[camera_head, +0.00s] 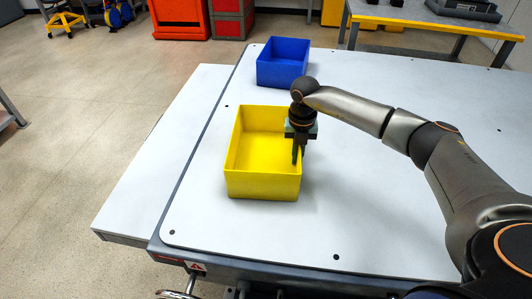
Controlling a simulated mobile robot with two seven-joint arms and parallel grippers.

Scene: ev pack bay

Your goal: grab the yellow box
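The yellow box (263,186) is an open, empty-looking rectangular bin standing upright on the white table top, left of centre. My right gripper (298,157) points down at the box's right wall, its fingers overlapping that wall in the picture. The fingers look close together, and I cannot tell whether they are shut on the wall, astride it or apart from it. The gripper and wrist hide part of the right rim. My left gripper is not in view.
A blue bin (283,63) stands behind the yellow box on the same table (390,220). The table's left edge is near the yellow box. Free table surface lies in front and to the right, partly under my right arm. A yellow-edged bench (432,20) stands at the back right.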

